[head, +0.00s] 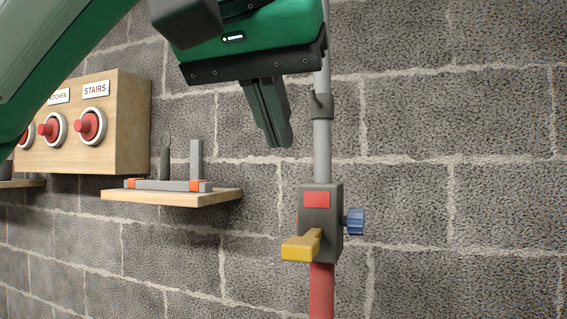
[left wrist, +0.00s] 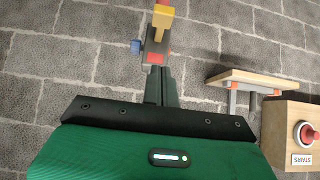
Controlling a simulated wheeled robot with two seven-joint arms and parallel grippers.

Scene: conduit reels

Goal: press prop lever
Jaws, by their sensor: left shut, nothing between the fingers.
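The prop is an upright pole with a grey upper tube (head: 322,140), a dark grey clamp block (head: 320,215) and a red lower tube (head: 321,290). The yellow lever (head: 302,246) sticks out from the block's front left. It also shows at the top of the left wrist view (left wrist: 163,20). My left gripper (head: 279,143) is shut and empty, pointing down, above and left of the block. In the left wrist view its fingers (left wrist: 161,75) point toward the block and appear apart from the lever. My right gripper is in neither view.
A blue knob (head: 354,221) sits on the block's right side. Left of the prop, a small wooden shelf (head: 205,199) holds a grey bracket (head: 160,185) with orange ends. Grey block wall lies behind.

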